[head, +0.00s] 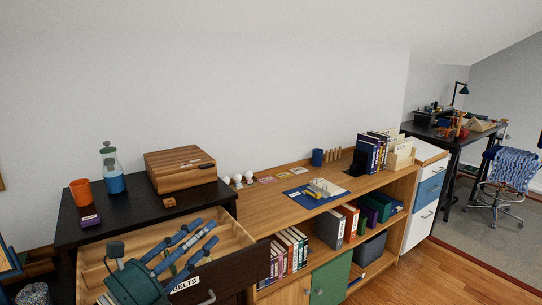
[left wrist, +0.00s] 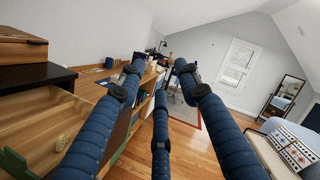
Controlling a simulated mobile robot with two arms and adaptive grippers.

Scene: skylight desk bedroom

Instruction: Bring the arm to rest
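My left gripper (head: 208,232) is over the open wooden drawer (head: 232,240) of the black cabinet, whose front carries a label reading "BELTS". Its three blue fingers are spread apart. The left wrist view shows the fingers (left wrist: 158,75) open with nothing held between them. The gripper and fingers hide part of the drawer's inside in the head view. My right gripper is in neither view.
The black cabinet top (head: 130,210) holds a wooden box (head: 180,168), a blue bottle (head: 112,170) and an orange cup (head: 80,192). A wooden shelf unit (head: 270,215) with books and binders stands to the right. Wood floor (head: 450,275) is clear at the lower right.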

